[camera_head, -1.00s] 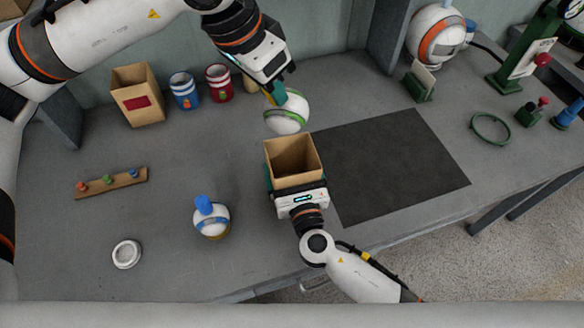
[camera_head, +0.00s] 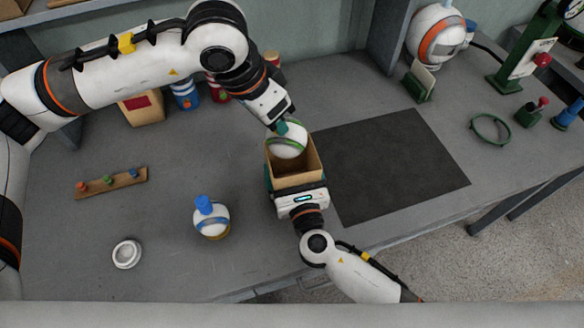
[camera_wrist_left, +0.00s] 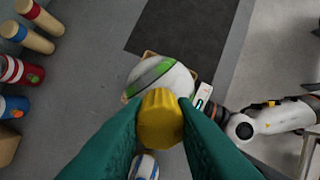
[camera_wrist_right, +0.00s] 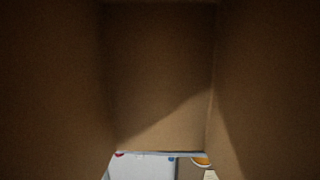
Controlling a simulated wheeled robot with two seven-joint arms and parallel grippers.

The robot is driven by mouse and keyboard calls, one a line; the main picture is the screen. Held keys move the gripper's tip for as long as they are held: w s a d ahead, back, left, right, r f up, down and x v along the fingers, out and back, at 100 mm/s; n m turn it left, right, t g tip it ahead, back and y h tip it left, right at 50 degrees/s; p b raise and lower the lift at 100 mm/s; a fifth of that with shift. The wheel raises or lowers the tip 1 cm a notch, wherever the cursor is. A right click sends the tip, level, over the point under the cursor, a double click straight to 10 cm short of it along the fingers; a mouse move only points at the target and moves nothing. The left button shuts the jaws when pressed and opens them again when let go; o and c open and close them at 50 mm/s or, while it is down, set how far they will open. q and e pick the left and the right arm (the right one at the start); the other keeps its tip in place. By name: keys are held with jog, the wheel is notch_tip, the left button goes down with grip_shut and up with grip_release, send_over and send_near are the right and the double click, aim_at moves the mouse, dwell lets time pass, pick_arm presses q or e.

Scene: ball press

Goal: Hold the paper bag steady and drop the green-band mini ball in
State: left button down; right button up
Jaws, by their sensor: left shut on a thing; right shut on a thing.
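The open paper bag (camera_head: 298,177) stands upright on the table beside the dark mat. My right gripper (camera_head: 297,190) is shut on its near side; the bag's brown wall (camera_wrist_right: 160,75) fills most of the right wrist view. The green-band mini ball (camera_head: 287,140) is white with a green stripe. It is over the back left of the bag's mouth and hides part of the rim. My left gripper (camera_head: 283,127) is above it. In the left wrist view the teal fingers are shut on the ball's yellow knob (camera_wrist_left: 160,118), with the ball (camera_wrist_left: 160,76) beyond it over the bag.
A blue-band ball (camera_head: 211,221) with a blue knob and a white ring (camera_head: 127,254) lie in front left. A peg board (camera_head: 112,182) is at left. The dark mat (camera_head: 390,165) is clear.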

aim_at(273, 137)
pick_arm(q)
jog(key=shift+f, duration=2.45)
jog(key=c, duration=1.1)
grip_release()
jog(key=v, duration=1.2)
jog(key=shift+r, duration=0.1)
pick_arm(e)
jog(key=o, duration=0.6)
